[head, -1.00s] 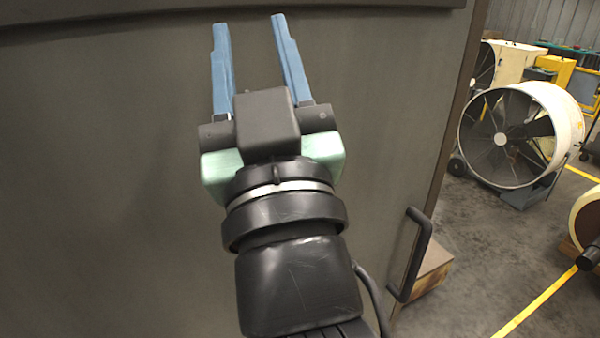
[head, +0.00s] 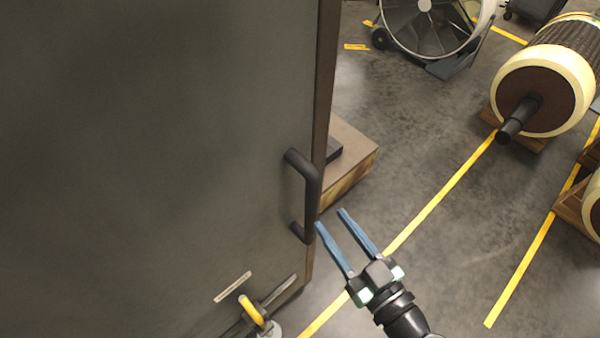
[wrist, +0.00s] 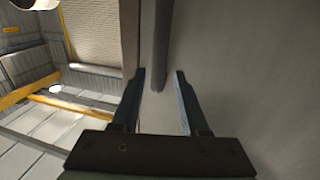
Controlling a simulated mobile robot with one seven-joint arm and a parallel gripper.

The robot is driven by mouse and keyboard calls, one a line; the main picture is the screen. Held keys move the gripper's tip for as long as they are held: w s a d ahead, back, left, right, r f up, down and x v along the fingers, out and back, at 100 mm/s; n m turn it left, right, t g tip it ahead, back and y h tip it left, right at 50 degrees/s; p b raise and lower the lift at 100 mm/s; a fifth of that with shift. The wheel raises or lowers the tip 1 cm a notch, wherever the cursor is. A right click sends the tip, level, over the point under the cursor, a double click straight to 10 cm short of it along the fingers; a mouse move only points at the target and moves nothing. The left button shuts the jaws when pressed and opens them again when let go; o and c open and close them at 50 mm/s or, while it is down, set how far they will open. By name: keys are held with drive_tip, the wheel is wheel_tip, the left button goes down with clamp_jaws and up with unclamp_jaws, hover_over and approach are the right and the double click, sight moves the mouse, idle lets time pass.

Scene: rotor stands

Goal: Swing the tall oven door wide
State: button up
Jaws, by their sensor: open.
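The tall oven door (head: 170,130) is a large dark grey panel filling the left of the head view. Its black bar handle (head: 314,185) is near the door's right edge. My gripper (head: 330,217) is open and empty, with two blue fingers pointing up and left, close to the lower right of the handle in the picture. In the wrist view, my gripper (wrist: 160,75) has its fingers spread on either side of the lower end of a dark bar (wrist: 161,45), which looks like the handle. I cannot tell whether they touch it.
A wooden block (head: 350,160) stands on the floor just beyond the door's edge. A drum fan (head: 430,25) and a large rotor (head: 545,85) on a wooden stand are at the upper right. A yellow lever (head: 251,310) is low on the door.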

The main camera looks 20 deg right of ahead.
sight(316, 198)
drive_tip(key=w+p, duration=0.1)
drive_tip(key=w, duration=0.2)
drive_tip(key=w+a+p, duration=0.1)
drive_tip(key=w, duration=0.2)
drive_tip(key=w+p, duration=0.1)
drive_tip(key=w, duration=0.2)
drive_tip(key=shift+w+a+r+p, duration=0.15)
drive_tip(key=shift+w+a+p, duration=0.05)
drive_tip(key=shift+w+p, duration=0.15)
drive_tip(key=shift+w+a, duration=0.1)
drive_tip(key=shift+w, duration=0.65)
clamp_jaws()
